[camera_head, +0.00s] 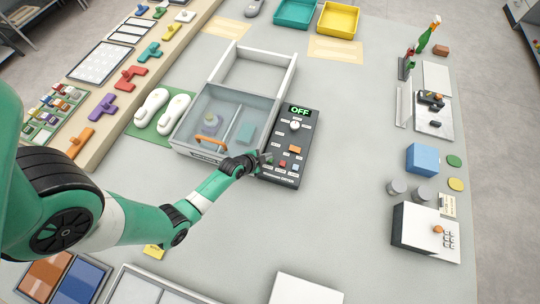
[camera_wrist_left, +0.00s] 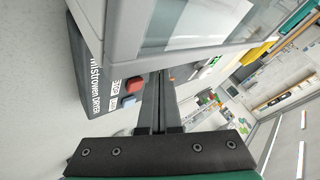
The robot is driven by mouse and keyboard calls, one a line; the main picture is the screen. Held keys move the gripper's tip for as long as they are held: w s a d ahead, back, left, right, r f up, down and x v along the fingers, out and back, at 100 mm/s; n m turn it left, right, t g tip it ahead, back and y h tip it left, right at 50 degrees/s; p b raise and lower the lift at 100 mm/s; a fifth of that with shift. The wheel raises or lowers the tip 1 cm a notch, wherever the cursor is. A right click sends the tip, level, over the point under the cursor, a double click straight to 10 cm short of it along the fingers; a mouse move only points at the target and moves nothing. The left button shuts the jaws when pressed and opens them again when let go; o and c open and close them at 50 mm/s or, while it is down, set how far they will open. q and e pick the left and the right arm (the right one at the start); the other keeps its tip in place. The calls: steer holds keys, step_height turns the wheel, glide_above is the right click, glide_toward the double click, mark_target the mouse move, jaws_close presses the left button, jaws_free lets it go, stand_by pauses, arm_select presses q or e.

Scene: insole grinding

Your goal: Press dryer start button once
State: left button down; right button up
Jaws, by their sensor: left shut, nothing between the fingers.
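The dryer is a grey box with a clear lid (camera_head: 215,115) and an orange handle (camera_head: 209,143). Its black control panel (camera_head: 310,130) stands on the right side, with a display (camera_head: 299,111) reading OFF in green. A white knob and small coloured buttons are below the display. My left gripper (camera_head: 262,159) is shut and empty, at the panel's lower left near the button row. In the left wrist view the shut fingers (camera_wrist_left: 158,88) point along the dryer's edge, beside a red button (camera_wrist_left: 132,85) and a blue button (camera_wrist_left: 129,100). Contact with a button cannot be told.
White insoles (camera_head: 152,107) lie on a green mat left of the dryer. A blue box (camera_head: 422,159) and a white box (camera_head: 425,232) stand at the right. Trays (camera_head: 296,11) are at the back.

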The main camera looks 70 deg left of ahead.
arm_select(q)
steer(key=shift+f, duration=0.1)
steer(key=shift+f+b, duration=0.3)
steer(key=shift+b, duration=0.15)
steer(key=shift+f+b, duration=0.45)
steer(key=shift+f, duration=0.05)
stand_by(0.4)
steer(key=shift+r, duration=0.15)
steer(key=shift+r+p, duration=0.8)
steer(key=shift+p, duration=0.05)
step_height(320, 180, up, 5)
steer(key=p, duration=0.4)
steer(key=shift+p, duration=0.4)
